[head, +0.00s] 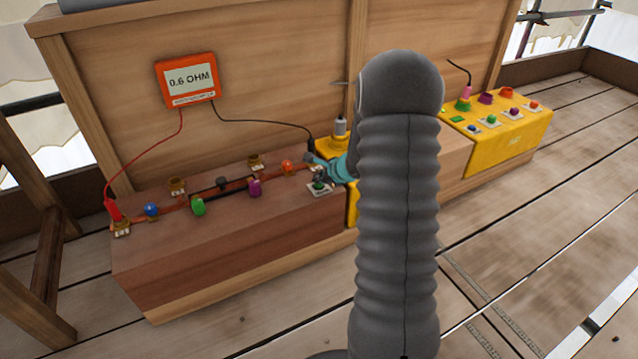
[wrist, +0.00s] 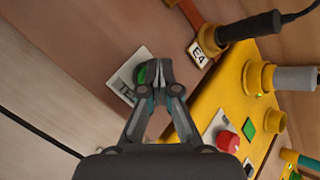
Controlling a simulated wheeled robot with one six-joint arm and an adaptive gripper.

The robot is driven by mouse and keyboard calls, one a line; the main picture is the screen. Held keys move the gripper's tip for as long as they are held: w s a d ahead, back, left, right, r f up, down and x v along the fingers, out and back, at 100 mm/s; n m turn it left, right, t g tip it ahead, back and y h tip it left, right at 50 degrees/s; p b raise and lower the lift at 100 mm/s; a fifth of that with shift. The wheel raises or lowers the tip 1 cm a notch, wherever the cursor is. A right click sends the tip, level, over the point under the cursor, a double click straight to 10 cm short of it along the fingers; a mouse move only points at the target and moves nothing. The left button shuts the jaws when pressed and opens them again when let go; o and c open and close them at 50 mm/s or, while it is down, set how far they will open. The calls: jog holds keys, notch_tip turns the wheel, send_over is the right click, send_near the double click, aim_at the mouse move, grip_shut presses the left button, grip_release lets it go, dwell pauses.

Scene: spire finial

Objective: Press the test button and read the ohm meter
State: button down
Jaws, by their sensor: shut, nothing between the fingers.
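The orange ohm meter (head: 187,82) hangs on the wooden back panel and reads "0.6 OHM". Its red lead runs to a red clip (head: 115,211) at the bench's left end, its black lead to the right end. The green test button (wrist: 141,75) sits on a white plate (wrist: 118,85) lettered "TE", the rest hidden. The plate (head: 325,190) also shows in the head view at the bench's right end. My gripper (wrist: 154,70) is shut and empty, its fingertips over the button's edge. I cannot tell if they touch or press it.
Coloured knobs, such as a green one (head: 198,206), line a copper strip on the bench. A black clip (wrist: 250,26) stands by the "E4" label (wrist: 201,50). A yellow box with a red button (wrist: 228,141) is close right of my gripper. Another yellow box (head: 515,133) stands farther right.

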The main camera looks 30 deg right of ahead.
aim_at(319, 185)
jog(key=shift+r+p, duration=0.3)
jog(key=shift+r, duration=0.35)
jog(key=shift+r+p, duration=1.75)
jog(key=shift+r, duration=0.8)
